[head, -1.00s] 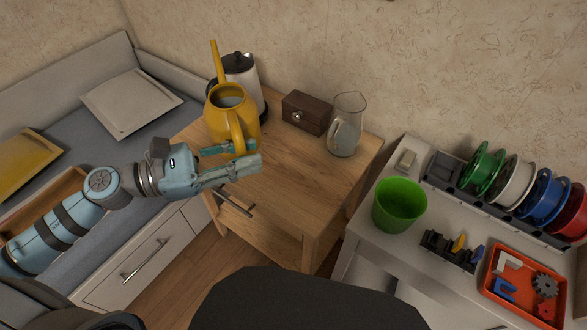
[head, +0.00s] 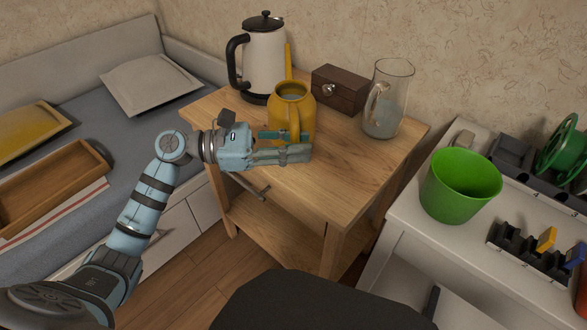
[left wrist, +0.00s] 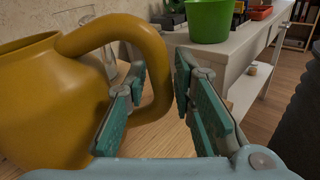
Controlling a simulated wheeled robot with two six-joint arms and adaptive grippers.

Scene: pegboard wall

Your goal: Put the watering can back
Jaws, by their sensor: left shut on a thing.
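The yellow watering can (head: 292,112) is upright at the wooden side table, in front of the white kettle and the dark box; I cannot tell whether its base touches the top. Its spout points up behind it. My left gripper (head: 302,146) is at the can's near side, shut on its handle, and hides part of its lower body. In the left wrist view the can (left wrist: 45,105) fills the left side, and its looped handle passes between the fingers of my left gripper (left wrist: 160,72). My right gripper is not in view.
The side table (head: 345,160) also carries the kettle (head: 265,65), the wooden box (head: 340,90) and a glass jug (head: 387,100). A white bench (head: 405,215) with a green pot (head: 460,185) stands at right. The table's front right is clear.

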